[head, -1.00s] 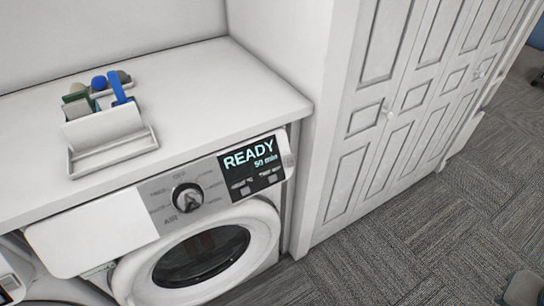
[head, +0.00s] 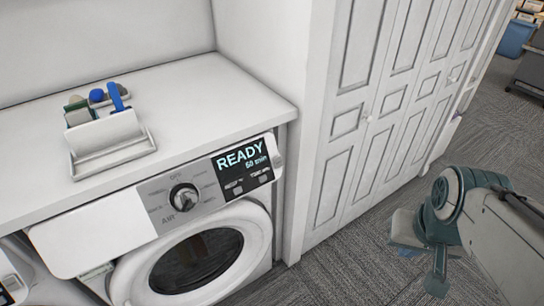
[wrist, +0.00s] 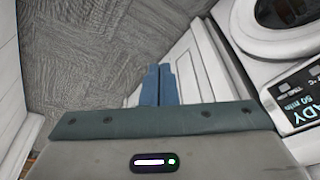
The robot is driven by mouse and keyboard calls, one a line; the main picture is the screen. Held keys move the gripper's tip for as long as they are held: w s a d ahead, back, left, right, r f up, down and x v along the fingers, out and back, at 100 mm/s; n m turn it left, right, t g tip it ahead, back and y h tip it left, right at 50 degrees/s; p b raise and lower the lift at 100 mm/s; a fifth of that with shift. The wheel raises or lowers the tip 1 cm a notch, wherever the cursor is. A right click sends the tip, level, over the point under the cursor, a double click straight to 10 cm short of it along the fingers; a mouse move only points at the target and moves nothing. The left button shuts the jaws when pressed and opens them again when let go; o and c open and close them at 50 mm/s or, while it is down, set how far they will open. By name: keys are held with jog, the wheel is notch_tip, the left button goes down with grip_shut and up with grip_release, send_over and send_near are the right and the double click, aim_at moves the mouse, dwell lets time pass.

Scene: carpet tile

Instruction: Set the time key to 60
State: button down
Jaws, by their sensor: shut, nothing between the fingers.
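The dryer's dark display (head: 244,160) reads READY with a smaller line that looks like 50 min. Two small grey keys sit under it, a left key (head: 236,188) and a right key (head: 264,177). Their labels are too small to tell apart in the head view. In the wrist view the display (wrist: 292,97) is at the right edge, partly cut off, and again shows 50 min. My gripper (head: 438,285) is out over the carpet, right of the dryer and well apart from it. Its blue fingers (wrist: 160,84) are together and empty in the wrist view.
A round dial (head: 184,197) and a drawer front (head: 92,232) are left of the display. The dryer door (head: 200,262) is below. A white holder with brushes (head: 108,140) stands on the counter. Panelled closet doors (head: 370,120) are to the right. Carpet is free in front.

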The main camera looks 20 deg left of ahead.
jog(key=w+a+f+n+t+p, duration=0.3)
jog(key=w+a+n+p, duration=0.2)
jog(key=a+n, duration=0.4)
jog(key=w+a+f+n+t+p, duration=0.3)
jog(key=w+a+n+p, duration=0.2)
jog(key=a+n, duration=0.3)
jog(key=w+a+f+n+t+p, duration=0.3)
jog(key=a+n+p, duration=0.3)
jog(key=a+n, duration=0.3)
jog(key=shift+w+a+n+h+p, duration=0.35)
jog(key=shift+w+n, duration=0.55)
jog(key=shift+n, duration=0.3)
jog(key=shift+f, duration=0.1)
